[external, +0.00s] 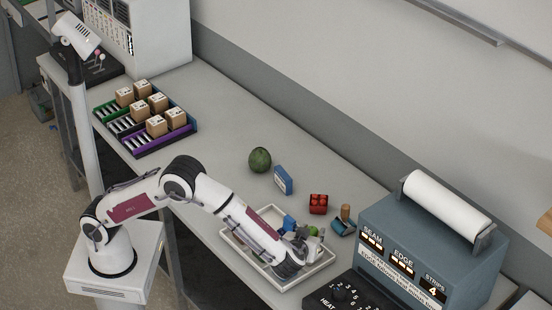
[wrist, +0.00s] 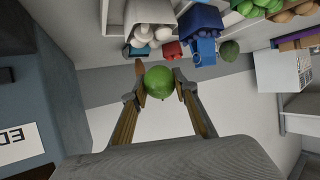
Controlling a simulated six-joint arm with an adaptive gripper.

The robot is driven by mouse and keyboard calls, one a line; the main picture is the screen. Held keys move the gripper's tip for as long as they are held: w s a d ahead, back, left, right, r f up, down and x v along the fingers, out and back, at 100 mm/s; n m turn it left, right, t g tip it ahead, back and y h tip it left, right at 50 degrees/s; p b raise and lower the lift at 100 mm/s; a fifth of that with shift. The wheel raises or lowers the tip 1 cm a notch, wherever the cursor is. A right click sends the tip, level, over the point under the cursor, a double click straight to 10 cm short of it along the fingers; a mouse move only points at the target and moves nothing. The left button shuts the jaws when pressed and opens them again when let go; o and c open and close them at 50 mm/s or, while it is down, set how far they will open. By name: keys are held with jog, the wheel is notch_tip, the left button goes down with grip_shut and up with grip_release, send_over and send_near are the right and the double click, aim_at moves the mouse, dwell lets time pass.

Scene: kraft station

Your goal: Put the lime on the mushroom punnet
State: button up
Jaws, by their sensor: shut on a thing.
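My gripper (wrist: 160,86) is shut on the lime (wrist: 160,82), a round green fruit held between its two fingertips. In the external view the lime (external: 313,231) shows as a small green spot at my gripper (external: 308,236), over the right part of the white tray. The likely mushroom punnet (wrist: 148,14), a pale container with rounded white pieces, shows at the top of the wrist view. The lime appears apart from it in that view. In the external view my arm and gripper hide much of that area, and I cannot make out the punnet clearly.
The white tray (external: 250,255) also holds a blue container (external: 289,222). Beyond it are a dark green round fruit (external: 260,160), a blue box (external: 283,180) and a red container (external: 318,204). The sealing machine (external: 405,240) stands close on the right. The table's middle is clear.

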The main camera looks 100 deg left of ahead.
jog(key=shift+f, duration=1.8)
jog(key=shift+f, duration=0.15)
jog(key=o, duration=1.1)
jog(key=shift+c, duration=0.2)
jog(key=shift+d+r, duration=0.15)
jog(key=shift+r, duration=0.05)
jog(key=v, duration=1.1)
jog(key=shift+d+r, duration=0.15)
jog(key=shift+d, duration=0.15)
jog(key=shift+s, duration=0.1)
